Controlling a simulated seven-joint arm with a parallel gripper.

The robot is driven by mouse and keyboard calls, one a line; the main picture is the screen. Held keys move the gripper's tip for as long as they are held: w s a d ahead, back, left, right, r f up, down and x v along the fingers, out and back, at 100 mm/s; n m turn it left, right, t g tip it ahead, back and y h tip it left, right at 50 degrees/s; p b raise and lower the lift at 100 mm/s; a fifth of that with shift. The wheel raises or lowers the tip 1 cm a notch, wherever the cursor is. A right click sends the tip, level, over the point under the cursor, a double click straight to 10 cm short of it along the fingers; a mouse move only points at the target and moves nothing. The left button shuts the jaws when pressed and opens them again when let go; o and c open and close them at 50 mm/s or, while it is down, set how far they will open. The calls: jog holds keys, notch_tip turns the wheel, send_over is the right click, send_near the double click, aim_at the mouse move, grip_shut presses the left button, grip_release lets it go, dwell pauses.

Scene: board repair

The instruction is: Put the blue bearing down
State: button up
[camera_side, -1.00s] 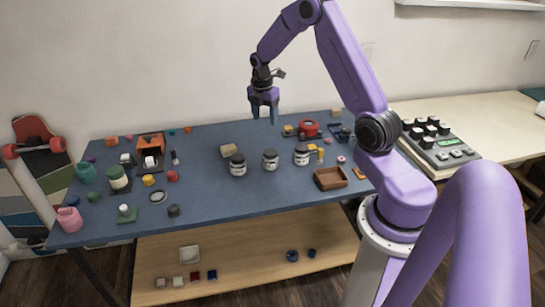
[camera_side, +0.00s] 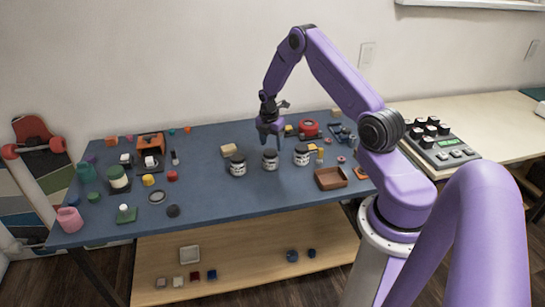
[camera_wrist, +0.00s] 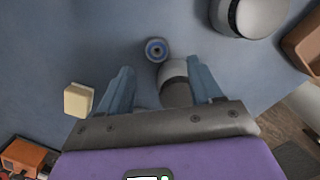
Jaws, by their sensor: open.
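The blue bearing (camera_wrist: 156,50) shows in the wrist view as a small round piece with a blue ring and dark centre, just beyond my fingertips. I cannot tell whether it rests on the blue tabletop or on something else. I cannot pick it out in the side view. My gripper (camera_wrist: 163,76) is open, with its two grey-blue fingers apart and nothing clearly held between them. A pale round-topped object (camera_wrist: 174,72) shows partly between the fingers. In the side view my gripper (camera_side: 270,143) hangs pointing down just above the middle jar (camera_side: 270,160).
More jars stand left (camera_side: 238,166) and right (camera_side: 302,156) of the middle one. A tan block (camera_side: 228,150), a brown tray (camera_side: 330,179) and a red round item (camera_side: 309,128) are nearby. The blue tabletop (camera_side: 215,190) is clear in front of the jars.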

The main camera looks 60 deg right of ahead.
jog(key=shift+w+d+f, duration=0.1)
jog(key=shift+d+f, duration=0.05)
jog(key=shift+f, duration=0.7)
jog(key=shift+w+d+f, duration=0.1)
jog(key=shift+d+f, duration=0.1)
jog(key=shift+f, duration=0.7)
jog(key=shift+d+f, duration=0.15)
jog(key=shift+f, duration=0.7)
jog(key=shift+c, duration=0.4)
grip_shut()
jog(key=shift+r, duration=0.1)
